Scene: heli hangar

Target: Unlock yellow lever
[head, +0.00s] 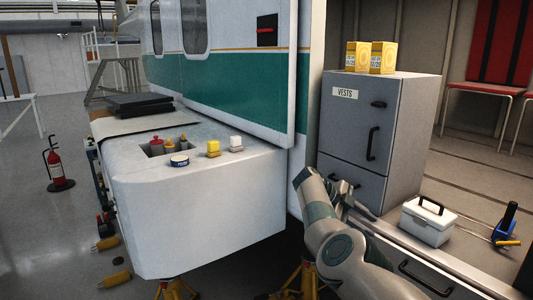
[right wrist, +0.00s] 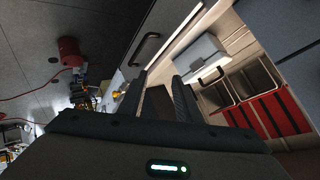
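A small yellow block-like piece (head: 213,148), which looks like the yellow lever, sits on top of the white fuselage sponson (head: 200,210). A similar white piece (head: 236,143) stands just to its right. Whether the yellow piece is locked is too small to tell. My right gripper (head: 362,207) is in front of the grey vest cabinet, well to the right of the yellow piece and apart from it. In the right wrist view its two dark fingers (right wrist: 159,80) are spread with nothing between them. The yellow piece cannot be made out in that view. My left gripper is out of view.
The grey cabinet (head: 350,122) carries two yellow boxes (head: 370,57). A white case (head: 428,220) and a blue-handled tool (head: 507,218) lie on the cabin floor. A recess with bottles (head: 170,146) and a round tin (head: 179,161) are left of the yellow piece.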

